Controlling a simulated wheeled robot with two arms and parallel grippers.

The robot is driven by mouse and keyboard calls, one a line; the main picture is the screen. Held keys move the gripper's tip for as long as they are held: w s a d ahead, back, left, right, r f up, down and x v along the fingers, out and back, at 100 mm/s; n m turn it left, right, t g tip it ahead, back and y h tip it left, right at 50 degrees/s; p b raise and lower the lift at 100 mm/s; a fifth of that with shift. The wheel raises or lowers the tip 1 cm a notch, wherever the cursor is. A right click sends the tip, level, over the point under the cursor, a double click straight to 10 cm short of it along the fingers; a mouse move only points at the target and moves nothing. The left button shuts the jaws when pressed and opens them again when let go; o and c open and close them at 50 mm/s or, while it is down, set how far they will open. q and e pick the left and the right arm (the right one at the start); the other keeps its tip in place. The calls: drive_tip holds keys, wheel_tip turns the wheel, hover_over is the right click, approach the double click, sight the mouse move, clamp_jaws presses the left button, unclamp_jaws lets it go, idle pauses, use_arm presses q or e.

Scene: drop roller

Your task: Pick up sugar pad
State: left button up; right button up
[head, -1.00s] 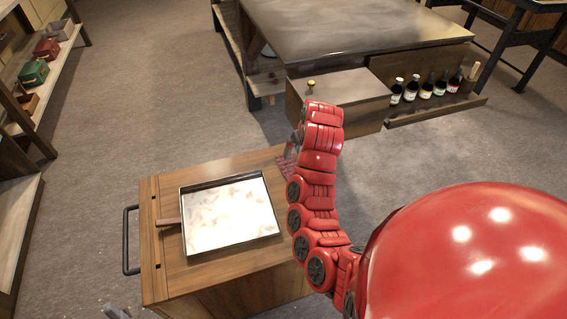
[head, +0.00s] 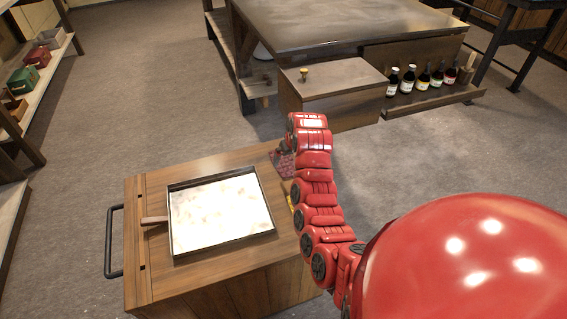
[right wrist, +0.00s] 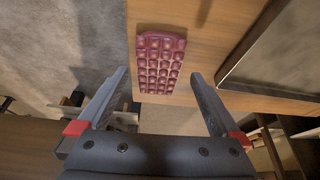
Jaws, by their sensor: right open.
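The sugar pad looks like a dark pink-red slab moulded into a grid of small blocks. In the right wrist view the pad (right wrist: 160,62) lies flat on the wooden cart top, ahead of and between my open fingers. In the head view the pad (head: 283,166) shows only partly at the cart's far right corner, beside my red right arm. My right gripper (right wrist: 158,78) is open, with nothing held between its fingers. In the head view it is mostly hidden by the arm's end. My left gripper is not in view.
A dark-rimmed tray with a pale surface (head: 219,211) covers much of the wooden cart (head: 157,277). A yellow item (head: 291,199) shows partly beside my arm. Beyond stand a large table (head: 340,25), a wooden box (head: 331,77) and several bottles (head: 407,79). Floor at left is clear.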

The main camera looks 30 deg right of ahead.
sight(286, 165)
drive_tip(key=x, duration=0.4)
drive_tip(key=shift+f, duration=0.15)
drive_tip(key=shift+c, duration=0.3)
drive_tip(key=c, duration=1.2)
